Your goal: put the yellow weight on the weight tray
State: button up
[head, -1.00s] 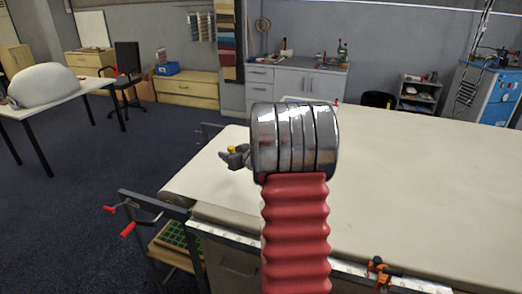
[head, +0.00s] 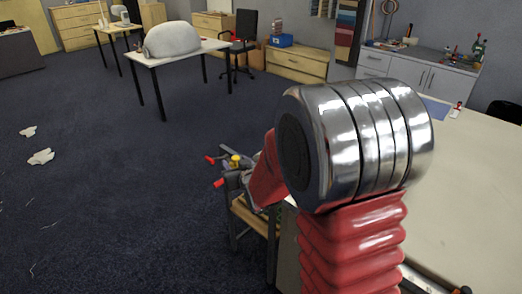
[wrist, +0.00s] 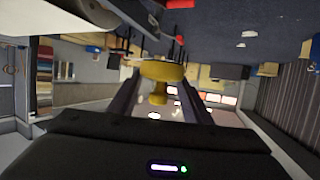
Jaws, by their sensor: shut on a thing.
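The yellow weight (head: 236,161) shows small in the head view, just left of my red arm, at my gripper (head: 234,174). In the wrist view the yellow weight (wrist: 160,78) is a knobbed piece between the two dark fingers of my gripper (wrist: 160,88), which is shut on it. My gripper is past the left end of the long table, with floor behind it. My own arm hides part of the table. I do not see the weight tray in either view.
The long cloth table (head: 470,185) fills the right side, its left end partly hidden. Red crank handles (head: 218,183) show by my gripper. A white table (head: 180,54) with a pale dome (head: 173,39) stands farther back. The dark floor (head: 110,190) at left is mostly open, with paper scraps (head: 41,157).

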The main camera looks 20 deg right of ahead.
jog(key=s+a+f, duration=0.1)
jog(key=s+a, duration=0.1)
jog(key=a, duration=0.3)
jog(key=shift+s+a, duration=0.2)
jog(key=shift+s, duration=0.1)
jog(key=shift+d, duration=0.1)
